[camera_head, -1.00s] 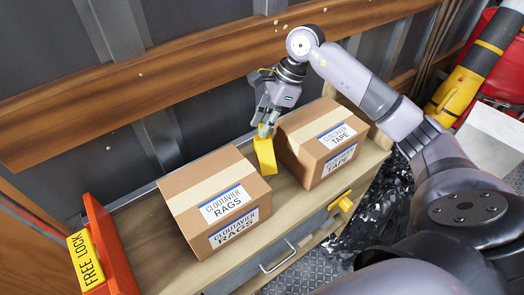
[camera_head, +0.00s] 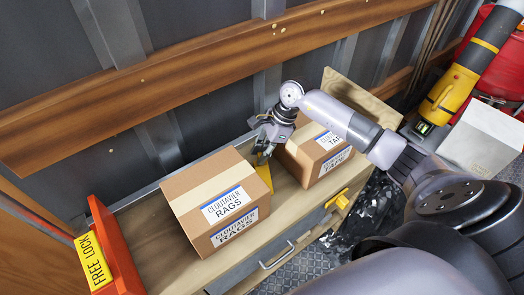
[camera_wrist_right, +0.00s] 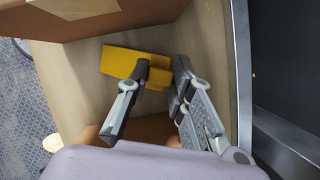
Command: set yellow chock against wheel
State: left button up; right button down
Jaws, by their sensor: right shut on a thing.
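The yellow chock (camera_head: 262,172) is in the gap between the rags box and the tape box, mostly hidden behind the rags box in the head view. My right gripper (camera_head: 265,148) reaches down into this gap from behind and is shut on the chock. In the right wrist view the chock (camera_wrist_right: 122,62) shows as a yellow block at the fingertips (camera_wrist_right: 160,82), close over the wooden shelf surface. I cannot tell whether it touches the shelf. No wheel is in view. My left gripper is not in view.
The rags box (camera_head: 215,200) stands left of the gap and the tape box (camera_head: 318,150) right of it, on a wooden bench (camera_head: 165,245). A metal wall with a wooden rail (camera_head: 180,82) stands behind. An orange FREE LOCK piece (camera_head: 118,255) stands at the left end.

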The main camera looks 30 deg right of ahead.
jog(key=shift+f, duration=0.1)
jog(key=c, duration=1.4)
grip_release()
